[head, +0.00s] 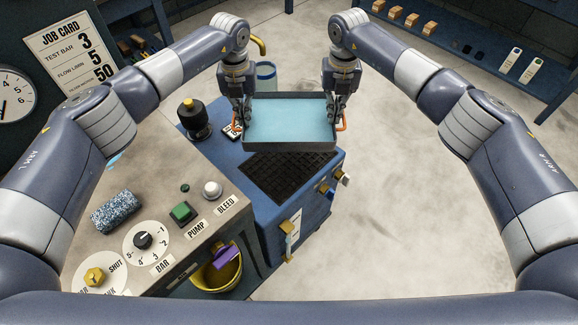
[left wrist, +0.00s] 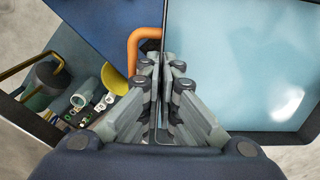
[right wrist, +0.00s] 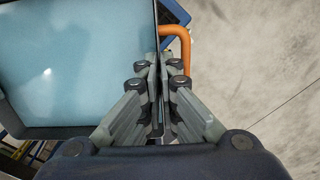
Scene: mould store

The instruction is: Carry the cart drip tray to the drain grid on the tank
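The drip tray (head: 333,147) is a dark rectangular pan with pale blue liquid in it and an orange handle at each end. It looks level, over the far side of the blue tank. My left gripper (head: 237,119) is shut on its left end wall, beside the handle; the wall runs between the fingers in the left wrist view (left wrist: 160,92). My right gripper (head: 338,117) is shut on the right end wall, also seen in the right wrist view (right wrist: 160,88). The drain grid (head: 290,178) is a black, bare grid on the tank top (head: 262,208), nearer than the tray.
A black knobbed fitting (head: 194,121) stands left of the tray. A grey bench panel (head: 160,205) at left holds a sponge (head: 116,212), dial and buttons. A yellow bucket (head: 217,275) sits below. Valves (head: 343,179) stick out at the tank's right. The floor at right is clear.

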